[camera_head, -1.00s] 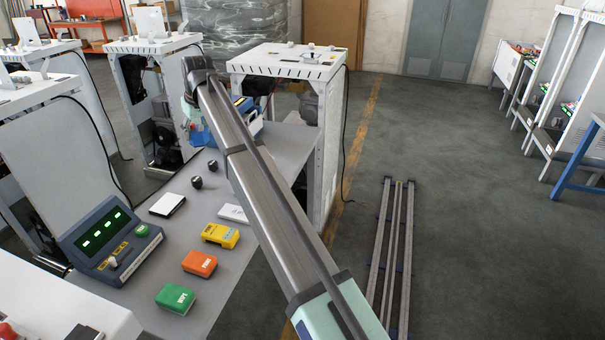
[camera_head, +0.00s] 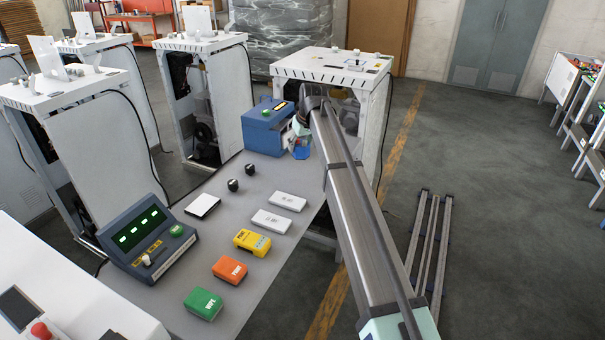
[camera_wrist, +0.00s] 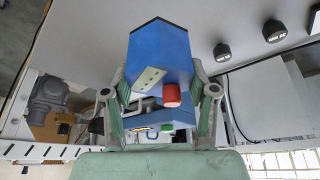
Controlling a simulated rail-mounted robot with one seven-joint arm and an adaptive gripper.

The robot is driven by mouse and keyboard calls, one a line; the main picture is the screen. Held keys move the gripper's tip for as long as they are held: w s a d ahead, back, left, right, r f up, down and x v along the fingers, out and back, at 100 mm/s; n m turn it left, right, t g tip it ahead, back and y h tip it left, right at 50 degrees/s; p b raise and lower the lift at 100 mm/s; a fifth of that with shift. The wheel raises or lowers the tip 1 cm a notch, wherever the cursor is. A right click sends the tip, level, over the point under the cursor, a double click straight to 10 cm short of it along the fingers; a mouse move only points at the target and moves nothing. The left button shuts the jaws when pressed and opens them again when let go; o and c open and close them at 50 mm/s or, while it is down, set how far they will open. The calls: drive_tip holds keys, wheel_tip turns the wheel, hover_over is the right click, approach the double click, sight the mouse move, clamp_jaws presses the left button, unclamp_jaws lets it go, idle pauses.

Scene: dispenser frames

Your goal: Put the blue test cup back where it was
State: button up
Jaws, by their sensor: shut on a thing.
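The blue test cup (camera_wrist: 158,55) is a faceted blue vessel. In the wrist view it sits between the two fingers of my gripper (camera_wrist: 160,92), which is shut on it. In the head view the cup (camera_head: 301,152) hangs below my gripper (camera_head: 298,130), above the far right part of the grey bench, just right of the blue box. Part of the cup and the fingers are hidden by my arm. The blue box (camera_head: 262,135) has a green button on top and stands at the bench's far end; part of it also shows behind the cup in the wrist view.
On the grey bench (camera_head: 205,243) stand two black knobs (camera_head: 241,177), white cards (camera_head: 287,201), yellow (camera_head: 252,241), orange (camera_head: 229,270) and green (camera_head: 203,304) boxes, and a console (camera_head: 148,240). A white frame (camera_head: 330,68) stands behind the bench's far right. A red block (camera_wrist: 171,95) shows near the cup.

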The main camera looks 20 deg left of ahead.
sight(305, 159)
wheel_tip(305, 159, down, 13)
drive_tip(key=p, duration=0.3)
drive_tip(key=shift+r, duration=0.1)
drive_tip(key=o, duration=1.4)
drive_tip(key=b+v, duration=0.3)
drive_tip(key=v, duration=0.9)
